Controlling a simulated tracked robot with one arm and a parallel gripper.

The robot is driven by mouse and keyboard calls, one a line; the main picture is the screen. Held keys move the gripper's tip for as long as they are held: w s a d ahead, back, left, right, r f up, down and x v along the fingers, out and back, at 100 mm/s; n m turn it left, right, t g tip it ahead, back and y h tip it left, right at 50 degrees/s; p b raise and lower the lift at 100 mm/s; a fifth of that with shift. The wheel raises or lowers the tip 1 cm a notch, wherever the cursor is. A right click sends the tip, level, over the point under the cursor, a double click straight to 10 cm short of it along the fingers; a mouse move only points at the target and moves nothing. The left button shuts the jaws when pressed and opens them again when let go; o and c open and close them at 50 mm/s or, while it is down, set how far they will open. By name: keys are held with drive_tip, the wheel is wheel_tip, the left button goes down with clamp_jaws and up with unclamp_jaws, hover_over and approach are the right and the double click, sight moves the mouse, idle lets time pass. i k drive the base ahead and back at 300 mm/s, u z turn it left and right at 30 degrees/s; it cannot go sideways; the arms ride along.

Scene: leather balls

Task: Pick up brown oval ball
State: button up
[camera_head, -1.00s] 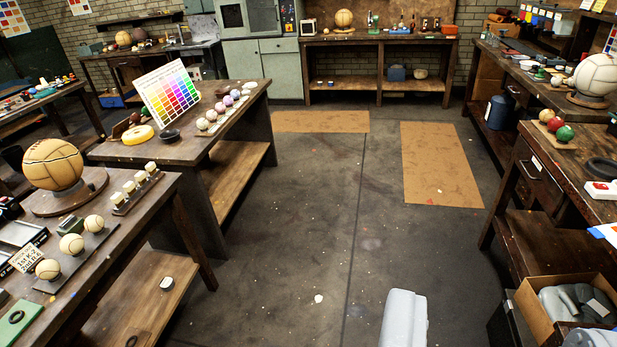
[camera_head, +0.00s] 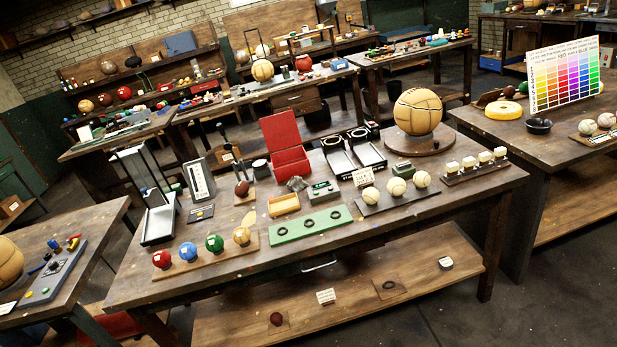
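A small brown oval ball (camera_head: 242,188) sits upright on a small wooden stand on the near wooden table (camera_head: 330,250), left of the red open box (camera_head: 284,146). A dark, roundish ball (camera_head: 276,319) lies on a small board on the lower shelf of the same table; its exact shape is too small to tell. A dark oval-looking ball (camera_head: 133,61) also shows far back on the wall shelf. My gripper does not show in this view.
Four-sided clutter surrounds the brown ball: a row of coloured balls (camera_head: 214,243) in front, a glass-sided scale (camera_head: 155,220) to the left, and a green plate (camera_head: 311,222) to the right. A large tan ball (camera_head: 418,111) stands at the table's right. Bare floor shows bottom right.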

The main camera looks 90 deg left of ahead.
sight(242, 188)
drive_tip(key=u, duration=2.95)
drive_tip(key=i, duration=1.7)
drive_tip(key=u, duration=0.05)
